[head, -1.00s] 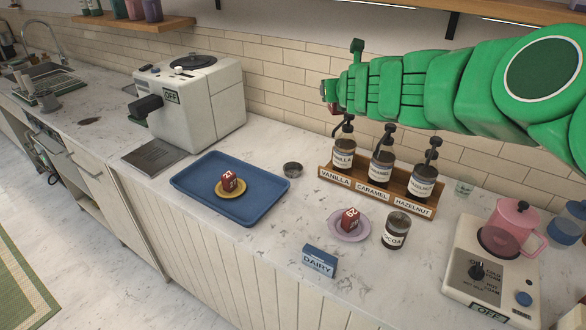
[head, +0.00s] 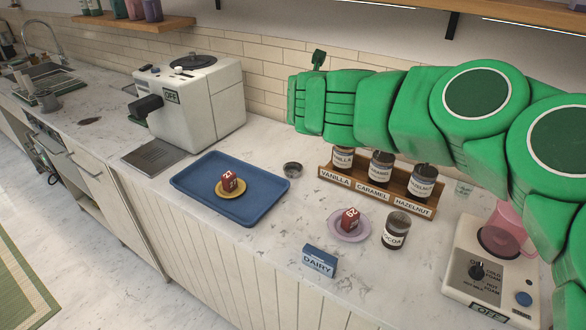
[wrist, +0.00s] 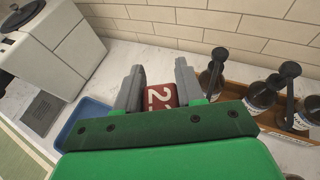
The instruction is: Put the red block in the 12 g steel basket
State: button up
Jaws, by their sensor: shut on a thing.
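My gripper (wrist: 160,78) is shut on a red block (wrist: 161,97) with white figures, held between its two grey fingers. In the head view my green arm hides the fingers and this block. A small round metal basket (head: 292,170) stands on the counter just right of the blue tray; its label cannot be read. A second red block (head: 229,182) sits on a yellow saucer (head: 234,195) on the tray. A third red block (head: 350,219) sits on a lilac saucer (head: 337,235). The basket is not visible in the wrist view.
The blue tray (head: 190,185) lies left of the basket. A wooden syrup rack (head: 328,176) with tall pump bottles stands to its right. A white machine (head: 215,110) stands behind the tray. A cocoa jar (head: 395,232) and dairy sign (head: 319,262) are nearer the front.

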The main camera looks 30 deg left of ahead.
jog(key=shift+s+a, duration=0.5)
jog(key=shift+s, duration=0.35)
jog(key=m+h, duration=0.1)
send_over(294, 168)
jog(key=shift+f, duration=11)
jog(key=shift+f+t, duration=0.3)
jog(key=shift+f, duration=1.2)
jog(key=shift+f, duration=0.35)
jog(key=o, duration=1)
jog(key=shift+o, duration=0.2)
